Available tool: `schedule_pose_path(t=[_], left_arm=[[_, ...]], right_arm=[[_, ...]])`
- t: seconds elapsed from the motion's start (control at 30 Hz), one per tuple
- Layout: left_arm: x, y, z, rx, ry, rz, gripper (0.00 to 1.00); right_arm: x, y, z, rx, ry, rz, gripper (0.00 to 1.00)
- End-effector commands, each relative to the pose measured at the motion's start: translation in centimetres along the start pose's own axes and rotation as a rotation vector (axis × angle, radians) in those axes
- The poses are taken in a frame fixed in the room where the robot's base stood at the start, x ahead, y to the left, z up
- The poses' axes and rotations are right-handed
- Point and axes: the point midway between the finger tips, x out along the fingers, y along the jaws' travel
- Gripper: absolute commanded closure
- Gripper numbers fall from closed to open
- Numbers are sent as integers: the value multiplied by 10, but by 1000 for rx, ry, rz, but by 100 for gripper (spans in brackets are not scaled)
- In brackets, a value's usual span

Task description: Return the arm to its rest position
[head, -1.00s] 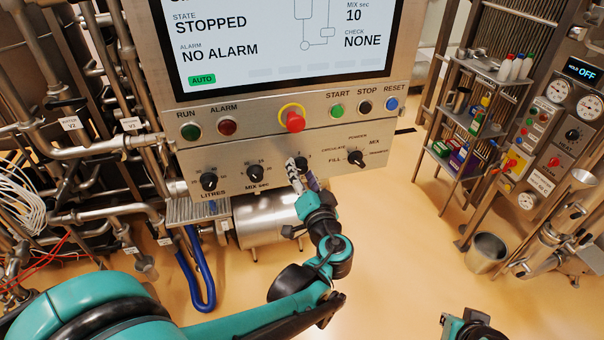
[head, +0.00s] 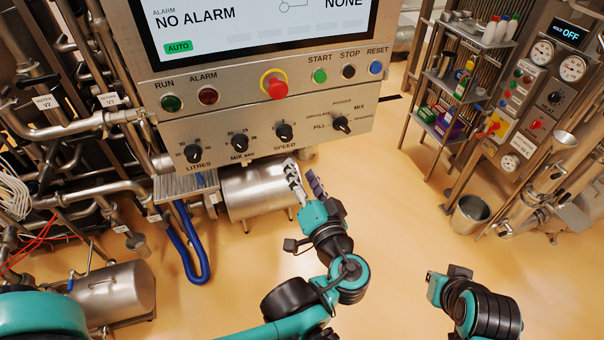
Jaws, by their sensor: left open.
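My left arm (head: 345,275) reaches up from the bottom edge. The LITRES knob (head: 193,153), MIX sec knob (head: 240,142) and mode knob (head: 341,124) are clear of the gripper. Part of my right arm (head: 485,310) shows at the lower right; its fingers cannot be seen.
A steel cylinder (head: 255,190) and a looped blue hose (head: 187,250) are below the panel. Pipework (head: 75,115) fills the left. A shelf rack (head: 447,85) and a steel bucket (head: 469,215) stand at the right. The floor (head: 395,215) between is open.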

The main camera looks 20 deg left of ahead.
Motion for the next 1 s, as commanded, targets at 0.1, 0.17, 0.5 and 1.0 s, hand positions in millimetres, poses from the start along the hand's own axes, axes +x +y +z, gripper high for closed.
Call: schedule_pose_path(t=[0.1, 0.17, 0.5, 1.0], left_arm=[[0, 0, 0, 0, 0, 0, 50], [0, 0, 0, 0, 0, 0, 50], [2, 1, 7, 5, -19, 10, 50], [-21, 79, 213, -175, -608, 654, 50]], right_arm=[[0, 0, 0, 0, 0, 0, 100], [0, 0, 0, 0, 0, 0, 100], [2, 0, 1, 0, 0, 0, 100], [62, 0, 44, 0, 0, 0, 100]])
